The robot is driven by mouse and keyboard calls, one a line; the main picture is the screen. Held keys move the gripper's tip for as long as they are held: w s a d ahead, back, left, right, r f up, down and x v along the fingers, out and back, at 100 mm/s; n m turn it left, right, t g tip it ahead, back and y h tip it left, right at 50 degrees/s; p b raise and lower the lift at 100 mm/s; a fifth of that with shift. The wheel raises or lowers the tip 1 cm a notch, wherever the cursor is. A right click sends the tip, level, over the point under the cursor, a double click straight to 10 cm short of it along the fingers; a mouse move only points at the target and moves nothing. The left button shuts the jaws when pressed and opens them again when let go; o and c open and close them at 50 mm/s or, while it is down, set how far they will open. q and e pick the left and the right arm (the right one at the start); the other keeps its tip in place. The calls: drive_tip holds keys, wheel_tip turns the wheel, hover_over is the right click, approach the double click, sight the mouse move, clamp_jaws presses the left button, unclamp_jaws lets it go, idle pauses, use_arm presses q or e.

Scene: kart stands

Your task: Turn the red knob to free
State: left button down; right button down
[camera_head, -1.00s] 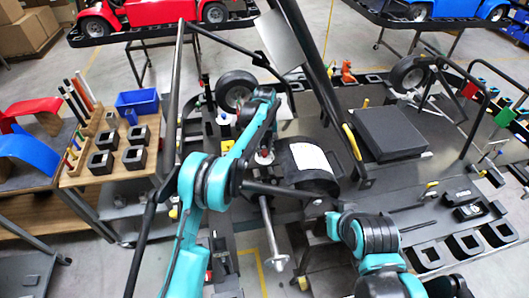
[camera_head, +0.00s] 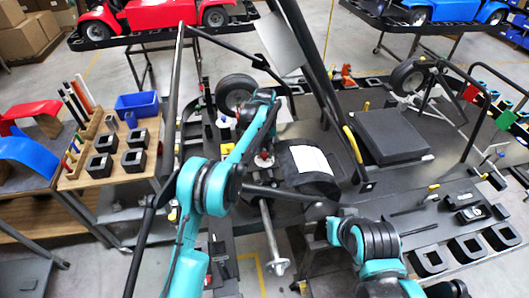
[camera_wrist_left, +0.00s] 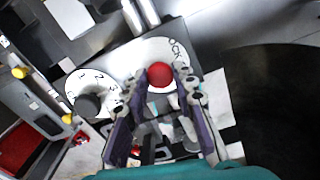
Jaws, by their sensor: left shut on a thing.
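The red knob (camera_wrist_left: 160,74) stands on a white round dial (camera_wrist_left: 172,52) with dark lettering that reads like LOCK, in the left wrist view. My left gripper (camera_wrist_left: 163,84) has one finger on each side of the red knob and is shut on it. The lettering lies above and to the right of the knob; other marks on this dial are hidden or too small to read. In the head view my left arm reaches over the dark stand, and its fingertips are hard to make out. My right arm is at the lower right; its gripper does not show.
A second white dial with numbers and a black knob (camera_wrist_left: 88,106) is close on the left in the wrist view. In the head view, a wheel (camera_head: 236,92), a black drum with a white label (camera_head: 310,160) and slanted dark bars crowd my left arm. A blue bin (camera_head: 137,104) stands left.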

sight(264, 154)
use_arm(q)
drive_tip(key=c, duration=1.2)
unclamp_jaws()
wheel_tip(264, 154, up, 8)
drive_tip(key=shift+f, duration=0.2)
